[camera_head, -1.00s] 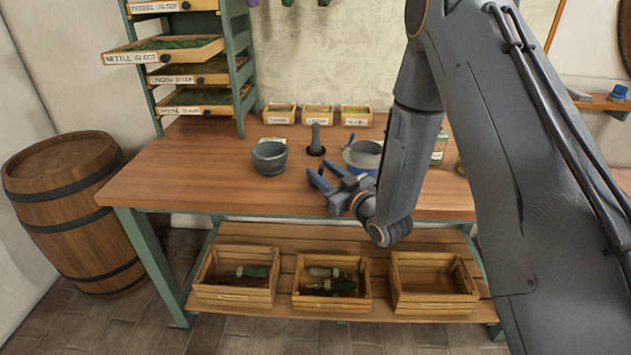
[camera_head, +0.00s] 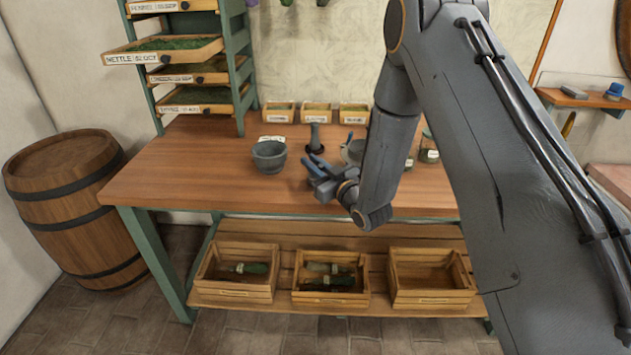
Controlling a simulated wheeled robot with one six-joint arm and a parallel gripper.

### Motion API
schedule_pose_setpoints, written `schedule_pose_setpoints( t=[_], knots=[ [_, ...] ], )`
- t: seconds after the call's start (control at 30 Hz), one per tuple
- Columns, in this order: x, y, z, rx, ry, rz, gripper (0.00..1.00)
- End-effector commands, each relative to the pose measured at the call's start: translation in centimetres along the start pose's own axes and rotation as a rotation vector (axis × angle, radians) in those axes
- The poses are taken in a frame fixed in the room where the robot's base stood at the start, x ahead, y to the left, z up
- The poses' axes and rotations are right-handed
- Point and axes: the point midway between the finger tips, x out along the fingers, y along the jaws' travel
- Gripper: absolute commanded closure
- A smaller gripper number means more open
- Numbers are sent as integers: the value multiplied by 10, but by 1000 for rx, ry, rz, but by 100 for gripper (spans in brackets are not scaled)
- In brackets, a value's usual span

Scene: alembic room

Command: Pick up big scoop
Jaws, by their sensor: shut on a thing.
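My gripper (camera_head: 314,168) is over the front middle of the wooden workbench, to the right of the stone mortar. Its blue-grey fingers point to the left and back. They are closed together on something small and hard to make out, which I take to be the big scoop. The scoop's shape is mostly hidden by the fingers and wrist. I cannot tell whether it touches the bench top.
A grey bowl (camera_head: 353,150) is partly hidden by my arm. Glass jars (camera_head: 428,152) stand at right. Small labelled boxes (camera_head: 316,113) line the back. The bench's left part (camera_head: 180,165) is clear.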

Motion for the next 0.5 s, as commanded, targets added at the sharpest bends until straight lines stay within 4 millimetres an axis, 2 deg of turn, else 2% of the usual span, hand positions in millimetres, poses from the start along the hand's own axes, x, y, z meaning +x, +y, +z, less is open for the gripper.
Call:
schedule_pose_setpoints(
  t=[0.33, 0.5],
  knots=[
    [0, 0, -2, -1, 1, 0, 100],
    [1, 2, -12, -2, 3, 0, 100]
  ],
)
